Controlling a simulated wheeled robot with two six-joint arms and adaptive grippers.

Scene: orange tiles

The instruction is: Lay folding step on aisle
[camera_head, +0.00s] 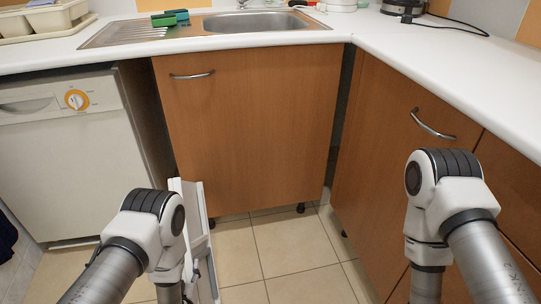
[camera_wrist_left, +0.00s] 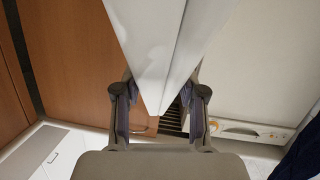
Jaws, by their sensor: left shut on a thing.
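The folding step (camera_head: 191,203) is a narrow white folded panel with grey parts. It stands upright, close to the lower left of the sink cabinet, partly hidden behind my left arm. In the left wrist view the white step (camera_wrist_left: 148,40) runs between the two fingers of my left gripper (camera_wrist_left: 160,84), which is shut on it. The head view does not clearly show those fingers. The aisle is the beige tiled floor (camera_head: 288,243), bare in front of the cabinet. My right arm shows at the right, but its gripper is out of view. The step's lower end is cut off.
A wooden sink cabinet (camera_head: 250,130) stands ahead, with a white dishwasher (camera_head: 75,150) to its left. Wooden drawers (camera_head: 395,150) close off the right side. The white worktop (camera_head: 440,62) bends along the back and right. Free floor lies between my arms.

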